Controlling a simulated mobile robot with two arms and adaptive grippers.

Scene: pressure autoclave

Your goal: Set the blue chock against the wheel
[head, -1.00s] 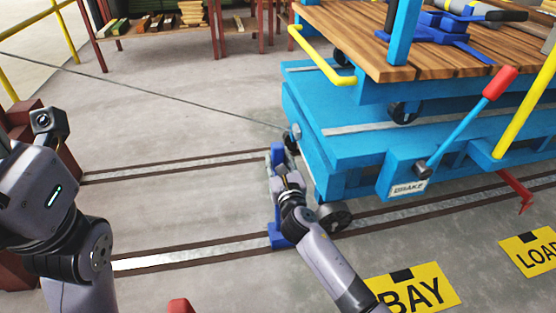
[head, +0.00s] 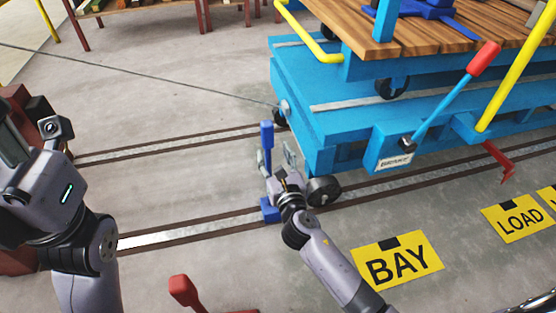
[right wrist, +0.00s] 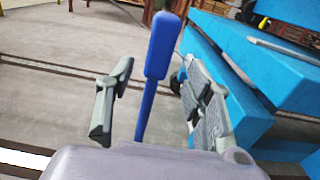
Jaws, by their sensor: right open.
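The blue chock stands on the near rail, with its upright handle (head: 266,135) rising above its blue base (head: 270,210). The base is just left of the dark cart wheel (head: 324,190). My right gripper (head: 277,158) hides part of the space between them, so I cannot tell whether they touch. This gripper is open, with its fingers apart on either side of the handle. In the right wrist view the handle (right wrist: 163,45) stands between the spread fingers (right wrist: 160,105), clear of both. My left gripper (head: 12,145) is partly cut off at the left edge; its fingers do not show clearly.
The blue cart (head: 330,120) with a wooden deck stands on the rails at right. Its red-gripped brake lever (head: 484,58) sticks up. A thin cable (head: 150,75) runs left from the cart. Yellow BAY (head: 398,262) and LOAD (head: 518,217) signs lie in front.

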